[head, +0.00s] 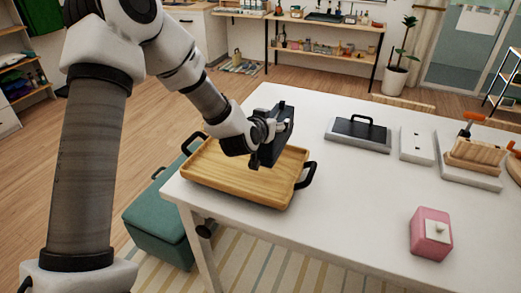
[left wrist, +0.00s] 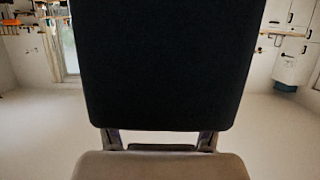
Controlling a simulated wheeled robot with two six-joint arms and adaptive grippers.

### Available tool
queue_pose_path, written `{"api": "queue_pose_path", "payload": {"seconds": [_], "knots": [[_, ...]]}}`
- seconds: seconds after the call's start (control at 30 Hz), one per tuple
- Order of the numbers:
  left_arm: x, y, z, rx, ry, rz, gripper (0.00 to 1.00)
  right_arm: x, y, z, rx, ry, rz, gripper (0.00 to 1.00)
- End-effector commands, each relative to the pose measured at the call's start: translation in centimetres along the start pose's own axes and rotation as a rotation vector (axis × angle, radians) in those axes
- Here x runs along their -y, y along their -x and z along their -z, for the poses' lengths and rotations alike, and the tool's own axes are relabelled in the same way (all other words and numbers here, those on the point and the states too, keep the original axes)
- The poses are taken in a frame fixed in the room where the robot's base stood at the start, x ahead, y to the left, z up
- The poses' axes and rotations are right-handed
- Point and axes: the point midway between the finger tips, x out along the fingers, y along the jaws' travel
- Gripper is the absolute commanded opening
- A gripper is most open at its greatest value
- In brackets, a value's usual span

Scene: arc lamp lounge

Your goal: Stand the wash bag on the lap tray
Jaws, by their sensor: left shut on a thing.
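The lap tray (head: 215,176) is a shallow wooden tray with black handles. It lies at the left end of the white table in the head view. My left gripper (head: 266,141) is above the tray's far right part and is shut on a dark, flat-sided thing, which I take to be the wash bag (head: 285,122). In the left wrist view the wash bag (left wrist: 168,62) is a large black panel filling the upper middle. The arm and gripper partly hide the bag, and I cannot tell whether it touches the tray. My right gripper is not in view.
On the white table (head: 345,195), a black handled item (head: 357,133) lies on a pale board, with a white plate (head: 416,145) beside it. Wooden blocks (head: 476,153) are at the right, and a pink box (head: 431,234) at the front right. A green ottoman (head: 158,222) is left of the table.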

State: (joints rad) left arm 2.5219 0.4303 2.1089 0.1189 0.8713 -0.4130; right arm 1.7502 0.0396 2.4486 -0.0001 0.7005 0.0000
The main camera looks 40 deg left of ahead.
Motion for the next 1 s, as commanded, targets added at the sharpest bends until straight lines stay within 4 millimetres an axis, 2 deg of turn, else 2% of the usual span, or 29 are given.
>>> {"api": "queue_pose_path", "payload": {"seconds": [0.2,0.5,0.87,0.9,0.97,1.0], "knots": [[0.0,-1.4,-4.1,0.005,-0.002,0.000,0.00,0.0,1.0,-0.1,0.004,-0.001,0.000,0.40],[0.0,-3.1,-8.6,0.002,-0.002,0.000,0.00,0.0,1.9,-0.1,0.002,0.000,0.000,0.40],[0.0,-3.4,-9.3,0.000,0.000,-0.001,0.00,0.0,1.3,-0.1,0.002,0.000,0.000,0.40],[0.0,-3.4,-9.4,0.002,0.000,-0.001,0.71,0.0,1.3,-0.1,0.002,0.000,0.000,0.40],[0.0,-3.3,-9.3,0.002,0.000,-0.001,0.92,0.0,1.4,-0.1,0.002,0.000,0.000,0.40],[0.0,-3.3,-9.3,0.002,0.000,-0.001,0.92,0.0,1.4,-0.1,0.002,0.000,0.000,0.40]]}}
